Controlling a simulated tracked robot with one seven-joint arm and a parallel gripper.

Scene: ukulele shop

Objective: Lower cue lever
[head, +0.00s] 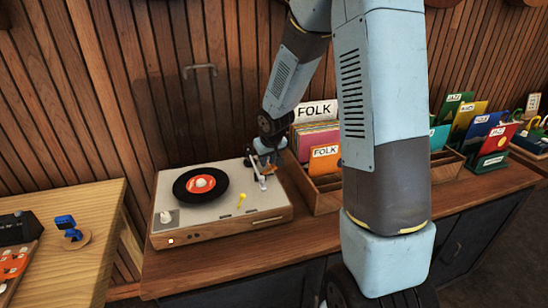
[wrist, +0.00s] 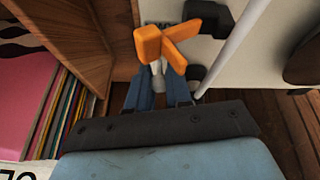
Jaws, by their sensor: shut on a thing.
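The turntable (head: 222,223) stands on the wooden counter, with a black record (head: 188,193) on its platter. My gripper (head: 264,161) reaches down over the back right corner of the deck, by the base of the pale tonearm (head: 258,177). In the wrist view, my orange-tipped gripper (wrist: 164,48) is shut around a small pale grey piece (wrist: 157,70), apparently the cue lever, mostly hidden between the fingers. The tonearm (wrist: 232,45) runs close beside it on the right.
A wooden record bin (head: 326,199) with FOLK sleeves stands close on the turntable's right; its wall (wrist: 112,35) is near my gripper in the wrist view. More sleeves (head: 491,142) stand farther right. A lighter wooden table (head: 88,222) is at the left.

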